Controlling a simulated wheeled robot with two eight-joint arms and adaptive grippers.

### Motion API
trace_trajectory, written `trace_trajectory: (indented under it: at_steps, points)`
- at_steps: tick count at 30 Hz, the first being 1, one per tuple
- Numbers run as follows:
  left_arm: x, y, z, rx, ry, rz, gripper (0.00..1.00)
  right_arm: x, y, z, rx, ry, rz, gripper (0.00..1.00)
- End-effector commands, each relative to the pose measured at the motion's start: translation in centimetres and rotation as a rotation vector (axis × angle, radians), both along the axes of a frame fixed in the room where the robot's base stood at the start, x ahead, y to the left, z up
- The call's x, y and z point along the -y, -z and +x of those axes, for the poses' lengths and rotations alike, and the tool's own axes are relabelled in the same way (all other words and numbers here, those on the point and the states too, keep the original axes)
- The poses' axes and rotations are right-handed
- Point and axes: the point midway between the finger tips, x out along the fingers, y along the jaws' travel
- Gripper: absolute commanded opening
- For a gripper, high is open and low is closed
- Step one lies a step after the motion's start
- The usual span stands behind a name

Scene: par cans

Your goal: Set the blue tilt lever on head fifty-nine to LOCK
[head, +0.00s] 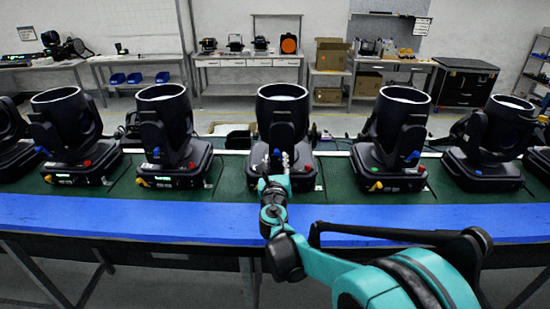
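A row of black moving heads with pale-rimmed round tops stands on a green bench top. My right gripper (276,160) reaches in front of the base of the middle head (283,112). Its two small grey fingertips sit around or just in front of a small blue lever (277,152) on that head. The gripper partly hides the lever, and I cannot tell whether the fingers touch it. Other blue levers show on the head at centre right (413,155) and the head at centre left (156,152). No head number is readable. My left gripper is out of view.
Yellow levers and red knobs sit on the bases of several heads. A blue strip (120,217) runs along the bench's front edge. Neighbouring heads stand on both sides, with bare green top between them. Workbenches and boxes stand far behind.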

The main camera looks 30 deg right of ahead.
Motion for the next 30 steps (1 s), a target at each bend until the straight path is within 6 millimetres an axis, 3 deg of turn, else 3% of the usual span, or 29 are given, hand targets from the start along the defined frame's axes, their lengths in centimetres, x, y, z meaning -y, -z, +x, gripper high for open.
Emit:
trace_trajectory:
  at_steps: [6,16,20,30]
  points:
    - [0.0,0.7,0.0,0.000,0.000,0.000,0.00,1.4,0.1,2.2,0.000,0.000,0.002,0.35]
    - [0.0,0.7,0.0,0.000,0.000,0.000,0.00,1.6,0.0,2.5,0.001,0.001,0.003,0.35]
    - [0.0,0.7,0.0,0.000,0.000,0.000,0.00,1.6,0.0,2.5,0.001,0.001,0.003,0.01]
    - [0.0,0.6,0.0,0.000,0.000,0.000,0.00,1.6,-0.1,2.5,0.008,0.001,0.014,0.00]
